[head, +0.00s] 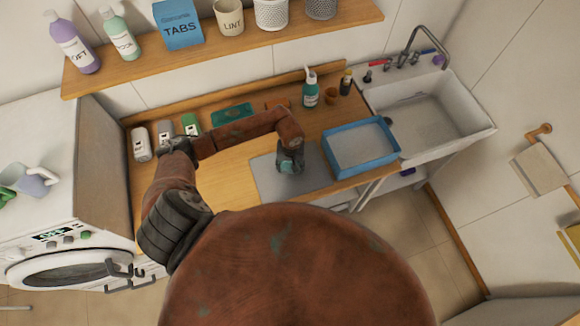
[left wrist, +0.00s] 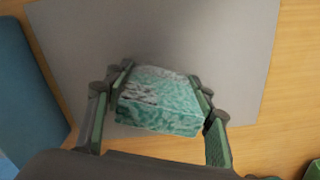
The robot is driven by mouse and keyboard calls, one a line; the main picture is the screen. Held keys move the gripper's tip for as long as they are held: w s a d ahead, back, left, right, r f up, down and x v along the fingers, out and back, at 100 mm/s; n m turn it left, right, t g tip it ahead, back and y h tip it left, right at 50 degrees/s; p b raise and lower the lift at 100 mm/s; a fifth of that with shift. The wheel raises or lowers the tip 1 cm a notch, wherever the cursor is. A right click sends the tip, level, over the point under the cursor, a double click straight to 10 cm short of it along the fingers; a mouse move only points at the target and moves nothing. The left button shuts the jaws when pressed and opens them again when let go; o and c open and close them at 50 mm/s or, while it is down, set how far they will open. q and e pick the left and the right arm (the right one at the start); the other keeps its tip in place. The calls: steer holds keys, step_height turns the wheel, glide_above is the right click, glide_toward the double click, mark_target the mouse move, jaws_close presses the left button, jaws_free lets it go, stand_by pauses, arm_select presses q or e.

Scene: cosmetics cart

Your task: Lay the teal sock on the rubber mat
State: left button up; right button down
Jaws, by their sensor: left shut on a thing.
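The teal sock (left wrist: 160,100) is a folded, block-like bundle with a mottled teal and whitish surface. My left gripper (head: 288,166) is shut on it, with one finger on each side in the left wrist view (left wrist: 160,98). In the head view only a small teal part of the sock (head: 284,168) shows under the gripper. The grey rubber mat (head: 268,183) lies flat on the wooden counter, and it fills much of the left wrist view (left wrist: 220,40). The sock is over the mat; I cannot tell whether it touches it. My right gripper is out of view.
A blue-rimmed tray (head: 335,172) stands just right of the mat, with the sink (head: 440,112) beyond. A teal item (head: 232,113), a green-labelled container (head: 190,124) and a pump bottle (head: 310,90) stand farther back. The mat around the sock looks bare.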

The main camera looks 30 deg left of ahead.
arm_select(q)
steer(key=shift+f, duration=0.1)
steer(key=o, duration=1)
